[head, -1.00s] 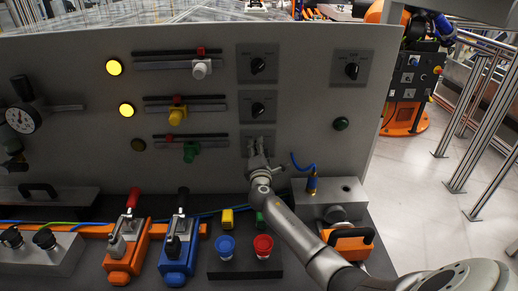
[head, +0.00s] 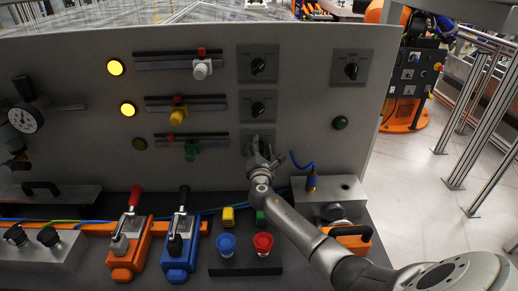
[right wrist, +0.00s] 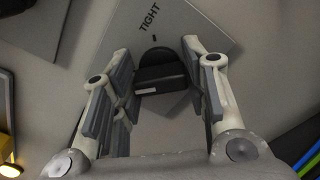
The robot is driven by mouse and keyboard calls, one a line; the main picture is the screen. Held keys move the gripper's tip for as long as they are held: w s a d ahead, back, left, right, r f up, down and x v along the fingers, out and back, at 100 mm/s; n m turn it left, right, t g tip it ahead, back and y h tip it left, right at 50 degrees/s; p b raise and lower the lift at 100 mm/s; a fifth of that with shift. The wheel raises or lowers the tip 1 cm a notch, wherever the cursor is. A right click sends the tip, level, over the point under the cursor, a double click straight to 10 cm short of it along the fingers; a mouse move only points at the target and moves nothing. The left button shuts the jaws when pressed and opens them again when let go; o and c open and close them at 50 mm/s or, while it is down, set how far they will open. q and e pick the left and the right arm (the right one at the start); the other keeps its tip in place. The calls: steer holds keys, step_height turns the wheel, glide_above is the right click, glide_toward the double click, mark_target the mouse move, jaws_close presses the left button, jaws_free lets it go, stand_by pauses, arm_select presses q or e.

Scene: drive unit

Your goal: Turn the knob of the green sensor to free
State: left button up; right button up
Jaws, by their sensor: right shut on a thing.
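The green sensor (head: 191,151) sits on the lowest slide rail of the upright grey panel. Its lamp (head: 139,143) at the left is dark. The lowest dial plate (head: 247,137), in line with this rail, is largely covered by my right gripper (head: 263,151). In the right wrist view the black knob (right wrist: 160,76) stands between the two fingers, and my right gripper is shut on it. The word TIGHT and a short mark show on the plate (right wrist: 197,17) beyond the knob. The rest of the plate's lettering is hidden. My left gripper is out of view.
Two more dials (head: 258,66) (head: 258,107) sit above, level with white (head: 200,70) and yellow (head: 176,117) sensors whose lamps are lit. Below are toggle clamps (head: 180,245), blue and red buttons (head: 263,243), and a metal block (head: 343,190) close to my right arm.

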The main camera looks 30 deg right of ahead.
steer(key=shift+f, duration=0.15)
steer(key=o, duration=1)
steer(key=shift+o, duration=0.2)
steer(key=shift+s, duration=0.1)
steer(key=v, duration=1.2)
